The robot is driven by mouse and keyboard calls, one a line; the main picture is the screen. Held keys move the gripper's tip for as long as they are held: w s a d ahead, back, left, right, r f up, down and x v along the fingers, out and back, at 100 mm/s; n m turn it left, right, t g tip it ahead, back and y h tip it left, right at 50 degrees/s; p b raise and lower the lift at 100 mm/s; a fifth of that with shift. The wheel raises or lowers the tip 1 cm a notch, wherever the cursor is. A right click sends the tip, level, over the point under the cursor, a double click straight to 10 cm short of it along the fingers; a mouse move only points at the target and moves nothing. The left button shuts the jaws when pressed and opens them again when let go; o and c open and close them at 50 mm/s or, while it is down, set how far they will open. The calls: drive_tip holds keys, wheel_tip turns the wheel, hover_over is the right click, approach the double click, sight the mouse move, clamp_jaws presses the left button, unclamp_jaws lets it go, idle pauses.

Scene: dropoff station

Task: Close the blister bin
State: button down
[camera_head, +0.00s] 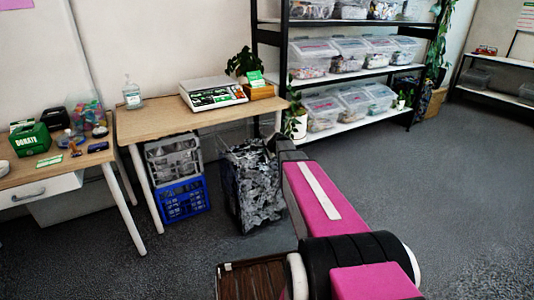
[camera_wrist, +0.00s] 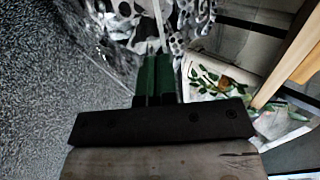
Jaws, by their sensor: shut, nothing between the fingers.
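Silvery and black packs behind clear wall also fill the top of the wrist view (camera_wrist: 125,22). My gripper (camera_wrist: 158,55) is shut and empty, its green fingers together and pointing toward the bin. I cannot tell whether they touch it. In the head view my arm reaches to the bin's upper right and hides part of that side.
A potted plant (camera_head: 297,122) stands close behind my arm. Shelves (camera_head: 350,75) with clear boxes stand behind. The floor at right is clear.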

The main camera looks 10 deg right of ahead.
drive_tip(key=w+a, duration=0.4)
drive_tip(key=w, duration=0.8)
drive_tip(key=w+a, duration=0.4)
drive_tip(key=w, duration=0.9)
drive_tip(key=shift+s, duration=0.15)
